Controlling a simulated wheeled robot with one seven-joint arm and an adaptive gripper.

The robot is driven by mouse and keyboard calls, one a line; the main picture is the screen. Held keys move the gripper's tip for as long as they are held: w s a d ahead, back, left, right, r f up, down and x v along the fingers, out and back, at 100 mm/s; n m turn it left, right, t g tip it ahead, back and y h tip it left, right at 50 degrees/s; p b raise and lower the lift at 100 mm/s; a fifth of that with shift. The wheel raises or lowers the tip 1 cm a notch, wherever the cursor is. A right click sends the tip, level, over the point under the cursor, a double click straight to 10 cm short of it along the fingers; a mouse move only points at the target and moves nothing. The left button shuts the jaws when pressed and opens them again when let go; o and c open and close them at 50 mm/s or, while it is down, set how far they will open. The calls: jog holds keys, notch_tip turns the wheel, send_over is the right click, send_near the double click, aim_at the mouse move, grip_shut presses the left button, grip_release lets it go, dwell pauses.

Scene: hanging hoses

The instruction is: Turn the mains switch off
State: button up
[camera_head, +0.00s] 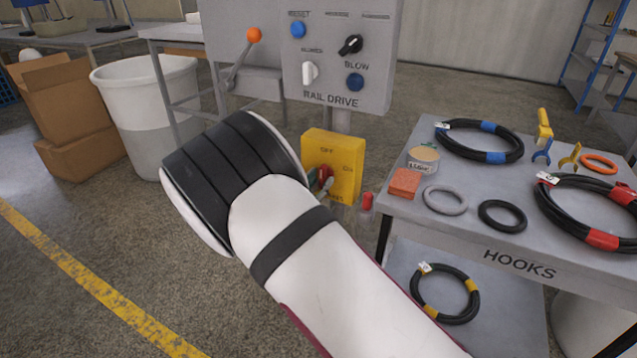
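The mains switch is a yellow box (343,150) below the grey rail drive panel, near the middle of the view. OFF is printed near its top and ON at its right side. A red handle (325,174) shows on its face, partly covered by my white and black arm. Which mark the handle points to is unclear. My arm reaches up from the lower right and its wrist covers the lower left of the box. My gripper is mostly or wholly hidden behind it. Small grey and dark bits beside the red handle may be fingertips, but I cannot tell whether they touch it.
The rail drive panel (345,55) has knobs, buttons and an orange-tipped lever (254,36). At right, a grey table (455,225) holds coiled hoses, rings and an orange block (404,183). A white bin (150,100) and cardboard boxes (70,110) stand left.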

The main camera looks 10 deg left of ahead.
jog(key=v, duration=1.2)
